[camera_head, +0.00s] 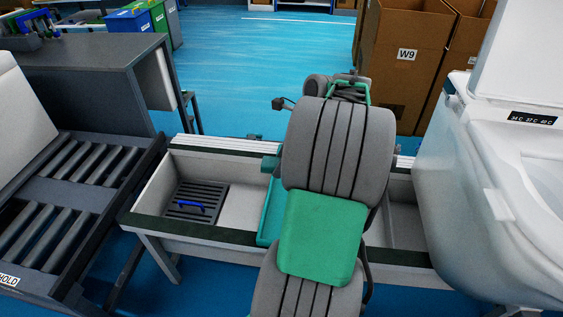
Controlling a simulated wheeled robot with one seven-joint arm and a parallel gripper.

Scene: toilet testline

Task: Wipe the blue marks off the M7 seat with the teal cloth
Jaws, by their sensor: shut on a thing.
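A white toilet (460,190) with a seat stands at the right, cut off by the picture edge. I can read no M7 label, and I see no blue marks on the visible part of the seat (547,180). My grey and green arm fills the middle of the view and reaches away from me. I cannot make out my gripper's fingers; they seem hidden behind the arm. A teal piece (271,212) shows just left of my arm in a pale trough. I cannot tell whether it is the cloth.
The pale trough (165,187) runs across the front, with a dark grate (187,213) and blue handle (190,205) in it. A dark roller bench (85,160) marked HOLD stands left. Cardboard boxes (405,65), one marked W9, stand behind. The blue floor (260,70) beyond is clear.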

